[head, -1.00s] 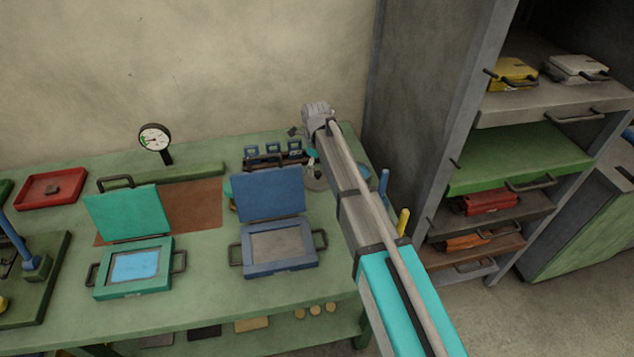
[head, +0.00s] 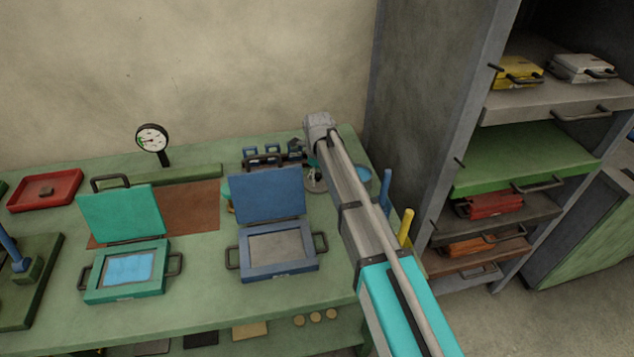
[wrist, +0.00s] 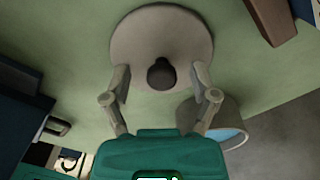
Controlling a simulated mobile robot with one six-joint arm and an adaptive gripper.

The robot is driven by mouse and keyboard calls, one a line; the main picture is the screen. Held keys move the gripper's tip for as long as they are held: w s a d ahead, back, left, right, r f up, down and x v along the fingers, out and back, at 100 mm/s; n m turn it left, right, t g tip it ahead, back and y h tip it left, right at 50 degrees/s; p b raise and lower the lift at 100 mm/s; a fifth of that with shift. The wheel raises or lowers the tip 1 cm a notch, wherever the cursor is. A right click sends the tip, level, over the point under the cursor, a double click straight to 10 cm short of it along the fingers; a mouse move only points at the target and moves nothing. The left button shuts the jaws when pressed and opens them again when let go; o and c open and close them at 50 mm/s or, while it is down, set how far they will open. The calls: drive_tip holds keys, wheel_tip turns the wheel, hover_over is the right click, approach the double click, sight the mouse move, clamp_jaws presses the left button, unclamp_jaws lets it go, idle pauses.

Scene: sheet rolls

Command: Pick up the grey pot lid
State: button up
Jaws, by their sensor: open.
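The grey pot lid (wrist: 137,50) is a round disc with a dark knob (wrist: 161,73) at its centre, lying on the green bench top in the wrist view. My gripper (wrist: 160,78) is open above it, with one finger on each side of the knob and nothing held. The fingertips overlap the lid's near half in the picture; I cannot tell how high above it they are. In the head view a small part of the lid (head: 315,183) shows beneath my gripper (head: 312,168), and the rest is hidden by the arm.
A grey pot (wrist: 222,122) with blue contents stands close to the lid. A blue open case (head: 272,245) and a teal open case (head: 125,270) stand on the bench (head: 200,295). A blue peg (head: 385,185) and a yellow peg (head: 405,225) rise at the right edge.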

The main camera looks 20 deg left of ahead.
sight(317, 175)
clamp_jaws()
idle(0.3)
drive_tip(key=shift+r, duration=0.1)
wheel_tip(317, 175, up, 10)
drive_tip(key=p, duration=1)
idle(0.7)
drive_tip(key=shift+a, duration=0.15)
